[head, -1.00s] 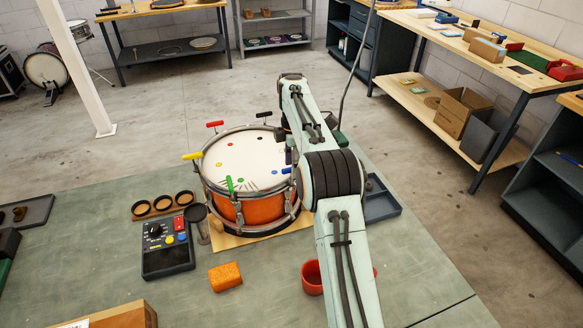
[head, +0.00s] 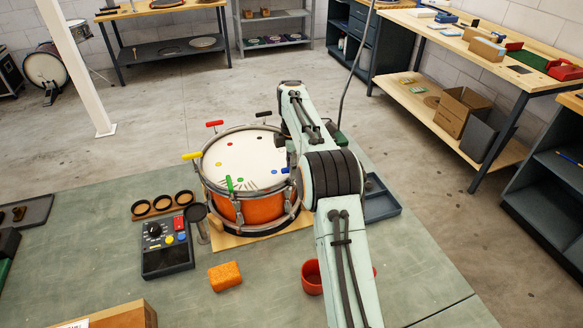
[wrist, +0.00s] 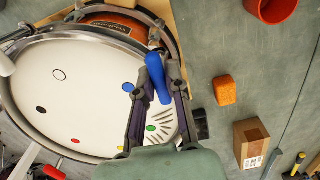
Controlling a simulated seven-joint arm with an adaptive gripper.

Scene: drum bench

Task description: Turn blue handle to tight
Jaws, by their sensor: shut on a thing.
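The drum (head: 238,207) has an orange shell, a white head and a metal rim, and stands on the bench. In the wrist view, the blue handle (wrist: 157,78) lies at the drum's rim, slanting, between the fingers of my gripper (wrist: 154,91). My gripper is shut on it. A fan of dark marks (wrist: 163,127) is on the drum head beside the handle, near a green dot.
Other handles around the rim are red (head: 214,124), black (head: 263,114), yellow (head: 191,156) and green (head: 229,184). An orange block (head: 225,276), a red cup (head: 312,277) and a dark control box (head: 167,247) stand in front. A blue-grey tray (head: 381,202) is at right.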

